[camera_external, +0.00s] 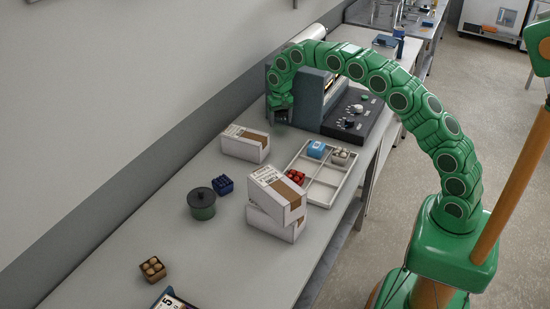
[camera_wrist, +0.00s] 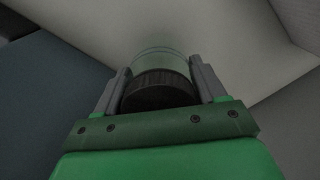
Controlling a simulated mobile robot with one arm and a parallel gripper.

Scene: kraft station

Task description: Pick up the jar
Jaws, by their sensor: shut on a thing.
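The jar (camera_wrist: 158,90) shows in the wrist view with a dark ridged lid towards me and a pale greenish, see-through body beyond it. My gripper (camera_wrist: 161,68) is shut on it, with one grey finger on each side. In the external view my gripper (camera_external: 281,111) points down at the back of the bench, beside the dark machine. The jar is hard to make out there, and I cannot tell whether it touches the bench.
The dark machine (camera_external: 345,118) stands close right of my gripper. The wall is close on the left.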

